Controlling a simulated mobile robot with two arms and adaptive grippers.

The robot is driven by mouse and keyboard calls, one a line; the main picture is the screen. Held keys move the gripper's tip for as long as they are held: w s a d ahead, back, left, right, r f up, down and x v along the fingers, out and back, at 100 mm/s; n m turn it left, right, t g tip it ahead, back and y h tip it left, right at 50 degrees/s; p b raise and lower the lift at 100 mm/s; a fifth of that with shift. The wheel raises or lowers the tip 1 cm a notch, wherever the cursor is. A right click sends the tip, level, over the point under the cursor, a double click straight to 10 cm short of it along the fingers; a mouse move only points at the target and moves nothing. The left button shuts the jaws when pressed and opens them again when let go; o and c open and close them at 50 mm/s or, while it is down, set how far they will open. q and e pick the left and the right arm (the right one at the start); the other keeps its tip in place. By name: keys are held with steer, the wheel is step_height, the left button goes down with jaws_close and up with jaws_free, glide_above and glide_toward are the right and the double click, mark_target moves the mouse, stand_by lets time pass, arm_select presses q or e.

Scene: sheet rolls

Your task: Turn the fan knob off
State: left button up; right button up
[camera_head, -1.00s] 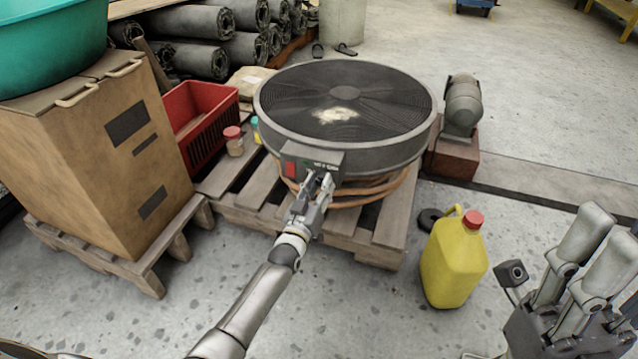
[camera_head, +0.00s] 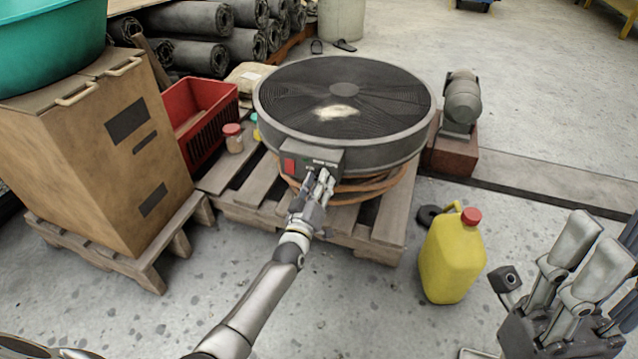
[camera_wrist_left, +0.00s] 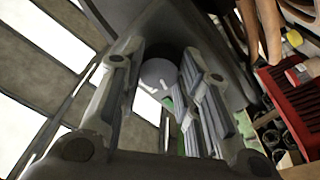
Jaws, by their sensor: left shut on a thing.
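The large round dark fan (camera_head: 340,108) lies flat on a wooden pallet, its grille facing up. Its grey control box (camera_head: 322,158) is on the near side and has a red switch (camera_head: 289,166) at its left. My left gripper (camera_head: 319,183) is at the front of this box, shut on the fan knob, which it mostly hides in the head view. In the left wrist view the round grey knob (camera_wrist_left: 158,73) shows between the fingers. The knob's exact setting cannot be read. My right gripper (camera_head: 598,245) is empty at the lower right, its fingers apart.
A yellow jug (camera_head: 452,262) stands right of the pallet (camera_head: 378,235). A red crate (camera_head: 203,125), a small jar (camera_head: 233,140) and a tall brown box (camera_head: 115,160) are on the left. A grey motor (camera_head: 461,105) is right of the fan.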

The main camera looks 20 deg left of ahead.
arm_select(q)
steer(key=o, duration=1)
steer(key=shift+o, duration=0.2)
steer(key=s+f, duration=0.1)
steer(key=s, duration=1)
steer(key=shift+s+f, duration=0.25)
steer(key=shift+s, duration=0.15)
steer(key=shift+a, duration=0.1)
